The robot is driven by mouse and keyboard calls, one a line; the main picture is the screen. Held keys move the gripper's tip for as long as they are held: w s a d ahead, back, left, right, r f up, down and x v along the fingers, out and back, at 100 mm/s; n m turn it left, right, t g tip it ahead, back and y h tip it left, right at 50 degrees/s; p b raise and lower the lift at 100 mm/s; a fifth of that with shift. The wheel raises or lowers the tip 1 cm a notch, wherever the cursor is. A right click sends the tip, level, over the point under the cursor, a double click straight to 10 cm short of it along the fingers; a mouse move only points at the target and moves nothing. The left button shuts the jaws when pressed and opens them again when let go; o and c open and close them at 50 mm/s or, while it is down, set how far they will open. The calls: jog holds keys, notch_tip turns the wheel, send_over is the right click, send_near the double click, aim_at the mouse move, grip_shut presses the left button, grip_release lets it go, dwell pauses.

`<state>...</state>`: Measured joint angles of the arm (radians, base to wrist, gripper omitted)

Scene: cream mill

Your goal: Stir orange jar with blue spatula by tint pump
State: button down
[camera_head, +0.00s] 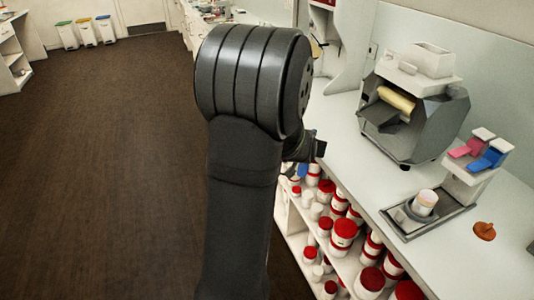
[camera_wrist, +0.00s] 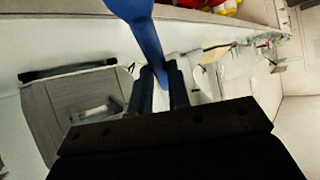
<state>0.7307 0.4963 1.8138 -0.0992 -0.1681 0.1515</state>
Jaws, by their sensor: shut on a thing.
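My gripper (camera_wrist: 162,78) is shut on the blue spatula (camera_wrist: 146,32). Its wide blue end reaches past the top edge of the wrist view. The tint pump (camera_head: 473,178) stands on the counter at the right, with a pink and a blue lever on top. A small pale, open jar (camera_head: 424,204) stands on the tray at its foot, apart from my gripper; an orange colour is not clear. An orange-brown lid (camera_head: 485,231) lies beside the tray.
A dark grey mill (camera_head: 425,125) with a cream roller stands on the counter behind the pump. Shelves under the counter hold several white tubs with red lids (camera_head: 344,232). Open floor (camera_head: 110,150) lies to the left, with bins (camera_head: 85,32) far off.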

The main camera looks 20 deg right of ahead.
jog(key=s+d+r+m+g+h, duration=0.1)
jog(key=s+d+r+m+h, duration=0.15)
jog(key=s+d+r, duration=0.6)
jog(key=s+d+r+m+g+h, duration=0.15)
jog(key=s+d+h, duration=0.35)
jog(key=s, duration=0.8)
jog(key=s+d+r+m+g+h, duration=0.1)
jog(key=s+d+r+m+h, duration=0.15)
jog(key=s+d+r, duration=0.5)
jog(key=s+f, duration=0.3)
jog(key=f, duration=0.8)
jog(key=shift+s+m+y, duration=0.2)
jog(key=shift+m+y, duration=0.1)
jog(key=shift+m, duration=0.15)
jog(key=shift+a, duration=0.1)
